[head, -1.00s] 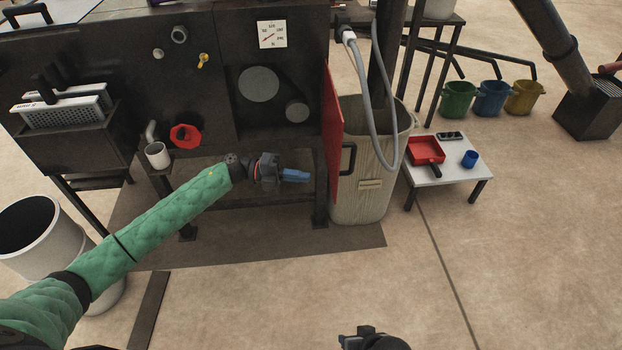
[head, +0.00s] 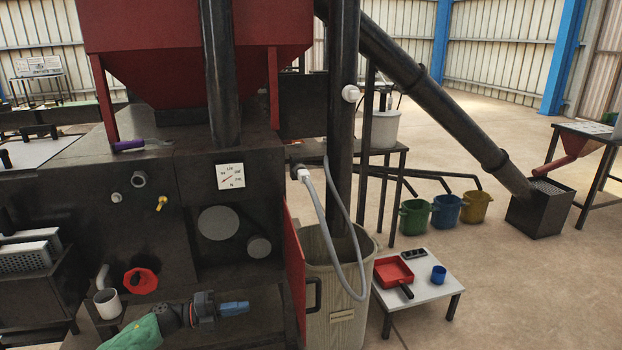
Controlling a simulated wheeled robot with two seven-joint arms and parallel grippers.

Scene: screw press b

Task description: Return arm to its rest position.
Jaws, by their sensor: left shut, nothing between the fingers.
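My left gripper (head: 235,308) has blue fingers and a dark wrist, on an arm in a green quilted sleeve. It is at the lower left of the head view, in front of the lower part of the dark screw press (head: 165,170). Its fingers are shut and empty, pointing right toward the open red door (head: 296,265). A gap seems to lie between the fingertips and the door. My right gripper is not in the head view.
A white cup (head: 107,303) and a red knob (head: 141,281) are close to the left wrist. A ribbed bin (head: 345,300) with a grey hose (head: 340,260) stands right of the door. A low white table (head: 430,290) bears a red pan (head: 393,271) and a blue cup (head: 438,275).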

